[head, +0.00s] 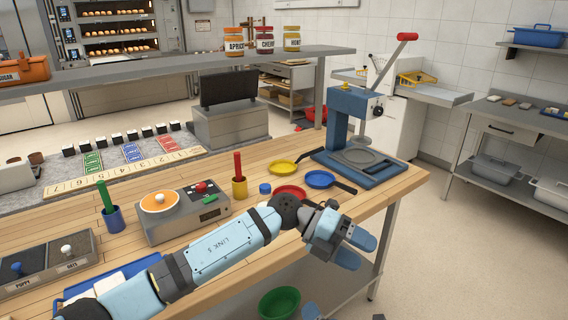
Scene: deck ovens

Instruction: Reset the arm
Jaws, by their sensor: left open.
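My left arm reaches in from the bottom left across the wooden workbench (395,192). Its left gripper (360,250) hangs past the bench's front edge at the right. Its two blue fingers are apart, with nothing seen between them. The gripper points to the lower right, over the floor. My right gripper does not show clearly; only small bits are at the bottom edge.
Near the arm are a red pan (290,191), a blue pan (321,179), a yellow pan (283,168), a blue press (352,120) and a scale (181,212). A green bowl (279,303) is below the bench. Open floor lies right.

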